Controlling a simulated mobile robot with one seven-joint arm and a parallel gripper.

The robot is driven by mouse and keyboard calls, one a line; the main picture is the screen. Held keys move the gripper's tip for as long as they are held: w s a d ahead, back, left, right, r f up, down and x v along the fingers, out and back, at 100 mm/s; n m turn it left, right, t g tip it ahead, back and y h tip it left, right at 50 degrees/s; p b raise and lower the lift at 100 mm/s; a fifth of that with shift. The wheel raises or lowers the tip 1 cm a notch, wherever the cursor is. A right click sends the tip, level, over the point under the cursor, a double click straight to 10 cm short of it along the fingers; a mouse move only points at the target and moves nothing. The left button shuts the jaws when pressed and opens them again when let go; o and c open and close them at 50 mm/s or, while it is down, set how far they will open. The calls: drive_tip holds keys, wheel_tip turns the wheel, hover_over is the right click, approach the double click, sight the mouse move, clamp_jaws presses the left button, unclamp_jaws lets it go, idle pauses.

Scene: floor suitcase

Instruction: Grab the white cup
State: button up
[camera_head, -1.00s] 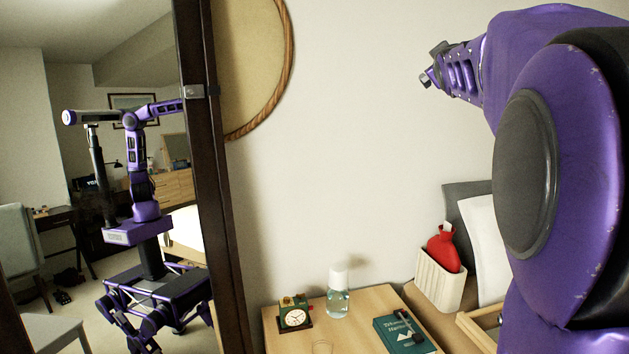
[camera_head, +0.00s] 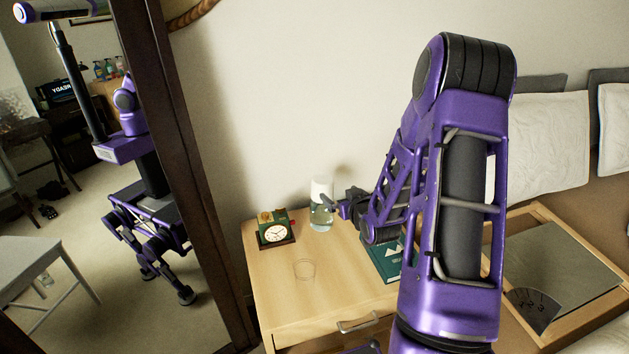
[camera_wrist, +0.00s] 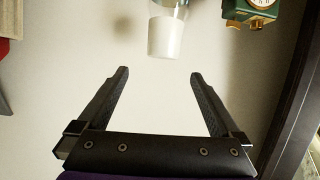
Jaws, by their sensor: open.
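The white cup (camera_head: 320,188) sits upside down on top of a clear glass carafe (camera_head: 321,218) at the back of the wooden nightstand. In the wrist view, which is upside down, the white cup (camera_wrist: 166,38) is at the top middle, with part of the carafe above it in the picture. My gripper (camera_head: 338,209) is just right of the carafe in the head view and appears level with its upper part. In the wrist view my gripper (camera_wrist: 158,73) is open and empty, and the cup lies beyond the fingertips, roughly in line with the gap.
A green and gold clock (camera_head: 276,230) stands left of the carafe. A green book (camera_head: 381,262) lies to the right, partly behind my arm. The nightstand (camera_head: 275,300) stands against the wall, right of a dark-framed mirror.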

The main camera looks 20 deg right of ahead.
sight(319, 180)
drive_tip(key=x, duration=0.5)
drive_tip(key=b+x, duration=0.1)
drive_tip(key=x, duration=1.1)
drive_tip(key=shift+w+a+f+b, duration=0.15)
drive_tip(key=shift+a+b, duration=0.25)
drive_tip(key=c, duration=1.1)
